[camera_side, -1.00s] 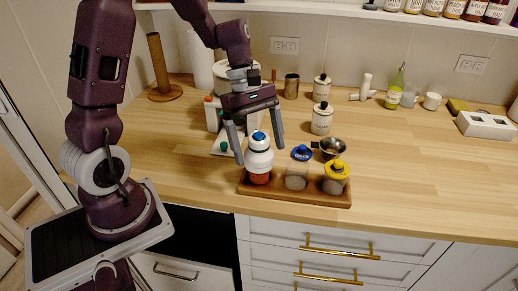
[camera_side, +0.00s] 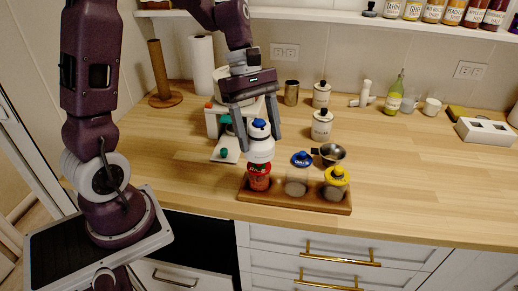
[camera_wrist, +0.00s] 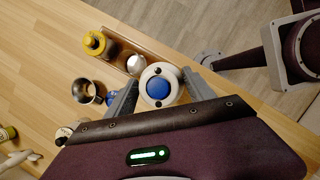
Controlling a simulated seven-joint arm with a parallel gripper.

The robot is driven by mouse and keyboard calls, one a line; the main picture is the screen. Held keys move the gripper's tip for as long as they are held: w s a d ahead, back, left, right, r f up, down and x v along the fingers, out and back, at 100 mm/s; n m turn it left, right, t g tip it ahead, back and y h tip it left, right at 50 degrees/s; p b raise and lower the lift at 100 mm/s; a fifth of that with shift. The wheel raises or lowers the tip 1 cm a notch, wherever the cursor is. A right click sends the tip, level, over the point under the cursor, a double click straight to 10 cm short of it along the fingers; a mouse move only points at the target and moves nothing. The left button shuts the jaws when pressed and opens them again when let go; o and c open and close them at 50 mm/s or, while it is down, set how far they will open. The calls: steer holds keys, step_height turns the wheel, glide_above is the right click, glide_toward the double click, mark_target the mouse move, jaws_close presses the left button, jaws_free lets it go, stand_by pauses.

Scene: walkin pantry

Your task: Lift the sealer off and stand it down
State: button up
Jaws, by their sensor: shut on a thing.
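The sealer (camera_side: 260,150) is a white rounded body with a blue top knob. My gripper (camera_side: 259,142) is shut on it, one finger on each side. The sealer is upright, directly over a red jar (camera_side: 260,178) at the left end of the wooden tray (camera_side: 300,206). More of the jar's side and top shows below it, and I cannot tell whether a small gap separates them. In the wrist view the sealer's blue knob (camera_wrist: 158,88) and white ring sit between the fingers (camera_wrist: 162,94), hiding the red jar.
The tray also holds a greyish jar (camera_side: 296,187) and a yellow-topped jar (camera_side: 335,180). A blue-topped item (camera_side: 301,159) and a metal cup (camera_side: 332,153) stand behind it. A white stand (camera_side: 225,150) is at left. The counter right of the tray is clear.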

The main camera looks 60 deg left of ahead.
steer(key=shift+r, duration=4)
steer(key=w+a+f+n+t+y, duration=0.25)
steer(key=w+a+f+n, duration=0.35)
steer(key=w+n, duration=0.4)
steer(key=w+a+f+n+t+y, duration=0.2)
steer(key=w+a+f+n+y, duration=0.1)
steer(key=w+a+n, duration=0.55)
steer(key=f, duration=0.3)
steer(key=f+n, duration=0.1)
steer(key=f, duration=0.3)
steer(key=w+f+n, duration=0.1)
steer(key=f, duration=0.2)
steer(key=shift+w+d+f+n, duration=0.1)
steer(key=shift+d+f+n, duration=0.05)
steer(key=shift+d+n, duration=0.1)
steer(key=shift+f, duration=0.1)
steer(key=o, duration=1.8)
